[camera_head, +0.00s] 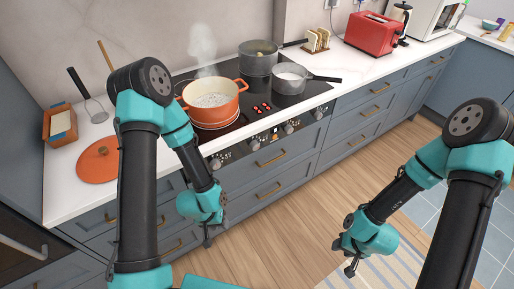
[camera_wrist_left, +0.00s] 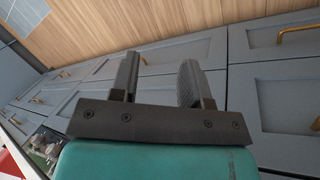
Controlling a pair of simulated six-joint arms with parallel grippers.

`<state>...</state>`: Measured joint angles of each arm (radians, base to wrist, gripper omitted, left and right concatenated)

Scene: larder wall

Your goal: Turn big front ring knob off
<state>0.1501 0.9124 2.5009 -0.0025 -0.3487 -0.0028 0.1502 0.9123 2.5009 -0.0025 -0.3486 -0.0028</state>
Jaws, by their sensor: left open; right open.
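The cooktop (camera_head: 246,112) is set into the counter and has a row of knobs (camera_head: 289,129) along its front panel. An orange pot (camera_head: 211,98) with steam over it sits on the left part of the cooktop. I cannot tell which knob is the big front ring's or its setting. My left gripper (camera_head: 216,218) hangs in front of the drawers, below the left end of the knob panel, apart from the knobs. In the left wrist view it is open and empty (camera_wrist_left: 161,75), with drawer fronts beyond. My right gripper (camera_head: 346,256) is open and empty over the floor.
A grey pot (camera_head: 258,58) and a grey pan (camera_head: 289,79) stand on the cooktop, the pan's handle pointing right. An orange lid (camera_head: 99,160) lies on the counter at left. A red toaster (camera_head: 373,33) stands farther right.

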